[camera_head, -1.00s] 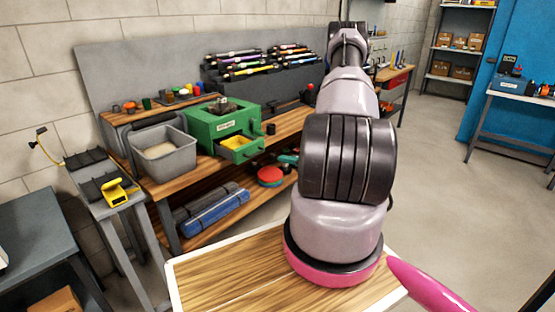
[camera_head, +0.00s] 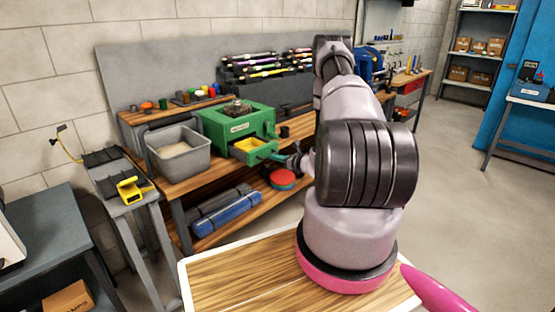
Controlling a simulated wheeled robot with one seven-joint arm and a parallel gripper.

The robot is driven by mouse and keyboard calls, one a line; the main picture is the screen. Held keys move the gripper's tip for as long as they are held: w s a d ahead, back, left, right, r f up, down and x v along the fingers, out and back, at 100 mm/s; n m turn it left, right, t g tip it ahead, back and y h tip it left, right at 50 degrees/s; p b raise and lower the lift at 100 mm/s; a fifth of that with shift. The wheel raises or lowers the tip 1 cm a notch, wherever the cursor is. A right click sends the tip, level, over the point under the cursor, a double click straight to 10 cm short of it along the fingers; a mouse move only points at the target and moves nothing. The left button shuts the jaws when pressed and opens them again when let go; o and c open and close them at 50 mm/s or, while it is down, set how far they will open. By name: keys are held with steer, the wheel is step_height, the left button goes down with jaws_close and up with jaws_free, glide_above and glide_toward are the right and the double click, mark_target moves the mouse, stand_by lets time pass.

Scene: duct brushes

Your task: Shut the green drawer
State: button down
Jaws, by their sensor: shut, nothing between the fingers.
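The green drawer (camera_head: 262,154) sticks out of the front of a green cabinet (camera_head: 238,124) on the wooden workbench. It stands partly open, and its yellow inside shows from above. My gripper (camera_head: 277,157) shows small and dark just right of the drawer front, at the end of my arm, which reaches in from the right. Its fingers look shut and empty. They are close to the drawer front; I cannot tell whether they touch it. My arm hides most of the wrist.
A grey open bin (camera_head: 178,150) stands left of the cabinet. A red round brush (camera_head: 283,179) and a rolled blue bundle (camera_head: 226,208) lie on the lower shelf. Racked brushes (camera_head: 265,65) stand behind. The floor at right is clear.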

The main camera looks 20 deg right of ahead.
steer(key=r+x, duration=0.1)
steer(key=x, duration=0.4)
steer(key=r+x, duration=0.1)
steer(key=x, duration=0.4)
steer(key=r+x, duration=0.1)
steer(key=x, duration=0.4)
steer(key=shift+w+r, duration=0.1)
steer(key=shift+w, duration=0.3)
steer(key=shift+w+a+r, duration=0.15)
steer(key=shift+w, duration=0.1)
steer(key=shift+r, duration=0.1)
